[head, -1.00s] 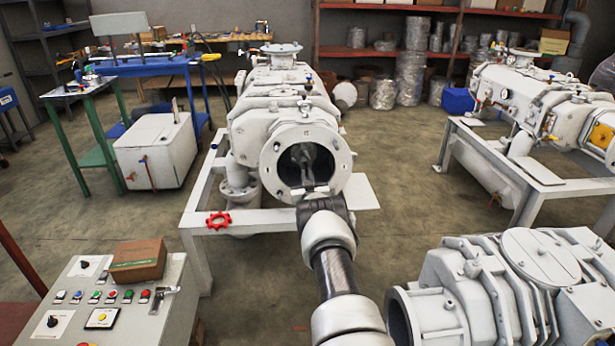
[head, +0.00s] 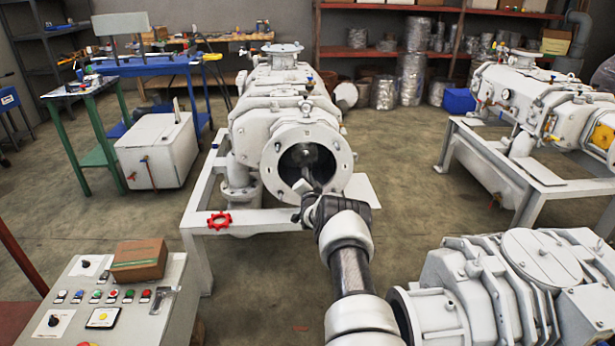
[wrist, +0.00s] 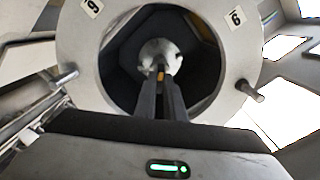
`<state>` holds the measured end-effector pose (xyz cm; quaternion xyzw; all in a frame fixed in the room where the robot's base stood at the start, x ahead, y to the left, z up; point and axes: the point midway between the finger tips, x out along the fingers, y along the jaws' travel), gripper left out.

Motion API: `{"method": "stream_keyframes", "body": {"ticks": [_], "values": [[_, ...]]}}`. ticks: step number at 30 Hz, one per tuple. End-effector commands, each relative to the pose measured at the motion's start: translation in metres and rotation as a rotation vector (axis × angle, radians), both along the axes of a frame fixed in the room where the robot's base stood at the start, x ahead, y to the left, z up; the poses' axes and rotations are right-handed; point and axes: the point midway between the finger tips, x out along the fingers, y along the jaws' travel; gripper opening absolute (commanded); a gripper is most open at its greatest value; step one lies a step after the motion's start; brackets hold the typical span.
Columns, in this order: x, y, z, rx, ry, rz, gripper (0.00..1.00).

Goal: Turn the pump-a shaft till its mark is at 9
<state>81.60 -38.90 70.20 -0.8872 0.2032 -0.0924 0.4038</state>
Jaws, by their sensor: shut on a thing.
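The pump I reach into (head: 262,130) stands ahead on a white frame, its round flange (head: 345,165) facing me. In the wrist view the flange (wrist: 85,40) carries a numeral at upper left and another at upper right; each reads like 6 or 9. Inside the dark bore is the pale shaft end (wrist: 158,50), with a small yellow mark (wrist: 160,76) between my fingertips. My gripper (wrist: 160,88) reaches into the bore, shut on the shaft end. In the head view my wrist (head: 325,208) is just outside the bore; the fingertips are hard to make out.
A red handwheel (head: 219,220) sits on the frame's left front. Another white pump (head: 500,275) is close at lower right, near my arm. A control panel (head: 75,290) with a brown box (head: 138,260) stands at lower left. Open floor (head: 405,170) lies right of the frame.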

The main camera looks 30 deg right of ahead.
Motion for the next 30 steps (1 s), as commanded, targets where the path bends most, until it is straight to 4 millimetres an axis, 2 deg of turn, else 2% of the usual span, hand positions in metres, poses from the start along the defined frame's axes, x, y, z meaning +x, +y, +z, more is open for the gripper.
{"method": "stream_keyframes", "body": {"ticks": [18, 30], "values": [[0.0005, 0.001, 0.0021, 0.485, -0.235, -0.001, 0.0], [0.0006, 0.0013, 0.0026, 0.63, -0.305, 0.0, 0.0]]}}
